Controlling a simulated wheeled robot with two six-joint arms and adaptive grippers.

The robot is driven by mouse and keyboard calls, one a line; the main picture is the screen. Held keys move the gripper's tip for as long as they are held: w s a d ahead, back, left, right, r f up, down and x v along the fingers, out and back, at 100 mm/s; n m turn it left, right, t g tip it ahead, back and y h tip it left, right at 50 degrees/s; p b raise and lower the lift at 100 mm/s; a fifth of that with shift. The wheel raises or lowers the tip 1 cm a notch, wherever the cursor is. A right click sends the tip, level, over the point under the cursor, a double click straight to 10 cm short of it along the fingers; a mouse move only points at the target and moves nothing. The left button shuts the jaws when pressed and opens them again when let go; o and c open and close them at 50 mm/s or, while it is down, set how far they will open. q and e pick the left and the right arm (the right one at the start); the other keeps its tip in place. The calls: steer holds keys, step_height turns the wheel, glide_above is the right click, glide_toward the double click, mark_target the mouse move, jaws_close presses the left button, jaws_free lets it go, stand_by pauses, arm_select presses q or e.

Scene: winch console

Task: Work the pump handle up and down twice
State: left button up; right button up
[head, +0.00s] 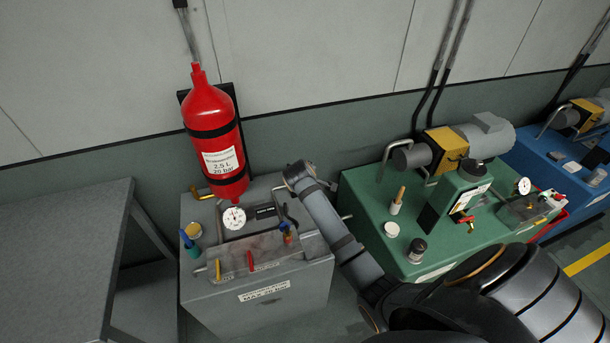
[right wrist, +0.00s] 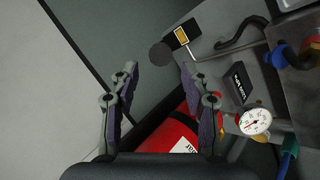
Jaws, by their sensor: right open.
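My right arm reaches in from the lower right of the head view. My right gripper (head: 298,176) is above the back right part of the grey console (head: 250,312). In the right wrist view the right gripper (right wrist: 158,72) is open, with nothing between its fingers. A dark round knob (right wrist: 160,53) shows beyond and between the fingertips, apart from them, beside a yellow-marked block (right wrist: 182,37). It looks like the end of the pump handle, but I cannot be sure. In the head view my arm hides that area. My left gripper is not in view.
A red cylinder (head: 212,133) on the wall stands behind the console, left of my gripper. A white gauge (head: 234,218) sits below it. A green machine (head: 380,240) is to the right, and a grey table (head: 60,240) to the left.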

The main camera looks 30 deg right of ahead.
steer(key=v, duration=0.4)
steer(key=shift+s+r, duration=0.1)
stand_by(0.3)
steer(key=s+a+f+m+g+y, duration=0.1)
steer(key=s+a+f+m+y, duration=0.15)
steer(key=s, duration=0.65)
steer(key=s+a+f+m+g+y, duration=0.15)
steer(key=s+a, duration=0.25)
steer(key=s, duration=0.5)
steer(key=s+a+f+m+g+y, duration=0.1)
steer(key=s+a+f+m, duration=0.15)
steer(key=s, duration=0.65)
step_height(320, 180, down, 31)
steer(key=s+d+g+b, duration=0.2)
steer(key=s+d+b, duration=0.1)
steer(key=s+f+b, duration=0.1)
steer(key=s+f, duration=1.5)
steer(key=s, duration=0.1)
steer(key=shift+s+d+b, duration=0.2)
steer(key=shift+d+b, duration=0.1)
steer(key=shift+d, duration=0.1)
